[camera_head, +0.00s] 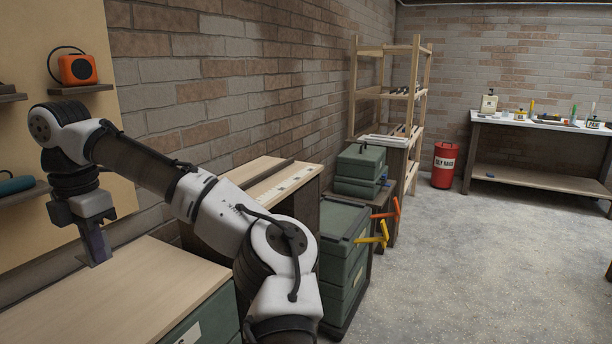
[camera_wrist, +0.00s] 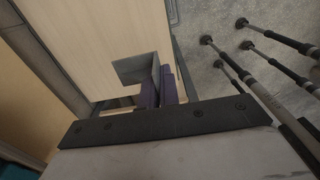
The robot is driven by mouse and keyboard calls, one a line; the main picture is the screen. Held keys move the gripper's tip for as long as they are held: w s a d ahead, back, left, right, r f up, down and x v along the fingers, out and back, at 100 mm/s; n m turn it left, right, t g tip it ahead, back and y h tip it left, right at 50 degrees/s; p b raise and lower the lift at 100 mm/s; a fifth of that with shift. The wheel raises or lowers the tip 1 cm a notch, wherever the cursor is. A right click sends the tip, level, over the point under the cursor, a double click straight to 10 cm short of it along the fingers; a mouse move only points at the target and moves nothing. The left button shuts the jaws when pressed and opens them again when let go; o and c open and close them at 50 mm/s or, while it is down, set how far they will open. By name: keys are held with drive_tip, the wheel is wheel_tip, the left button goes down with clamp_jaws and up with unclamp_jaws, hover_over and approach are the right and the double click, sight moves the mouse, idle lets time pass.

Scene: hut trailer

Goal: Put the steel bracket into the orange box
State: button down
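My gripper (camera_head: 97,248) points down at the near wooden bench top, at the left of the head view. Its purple fingers also show in the wrist view (camera_wrist: 161,90), close together. A grey, angular steel bracket (camera_wrist: 134,67) shows at the fingertips in the wrist view. One leg of it runs between the fingers, and they appear shut on it. In the head view only a small grey bit (camera_head: 83,259) shows beside the fingers, low at the bench top. I cannot tell whether the bracket touches the wood. I see no clear orange box.
An orange device with a cord (camera_head: 78,69) sits on a wall shelf behind my arm. The near bench top (camera_head: 130,300) looks mostly bare. Green cases (camera_head: 360,165) and a green cabinet (camera_head: 342,245) stand farther right. A red drum (camera_head: 444,165) and a white workbench (camera_head: 540,123) are at the back.

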drive_tip(key=w+d+f+m, duration=0.1)
drive_tip(key=d+f+m, duration=0.9)
drive_tip(key=f, duration=1)
drive_tip(key=w+d+f+m, duration=0.1)
drive_tip(key=d+f+m, duration=1)
drive_tip(key=d+f, duration=0.5)
drive_tip(key=w+d+f+m, duration=0.1)
drive_tip(key=d+f+m, duration=0.9)
drive_tip(key=f, duration=1.4)
drive_tip(key=shift+d+f+m, duration=0.2)
drive_tip(key=shift+d+m, duration=0.1)
drive_tip(key=shift+d, duration=1.2)
drive_tip(key=shift+w, duration=0.15)
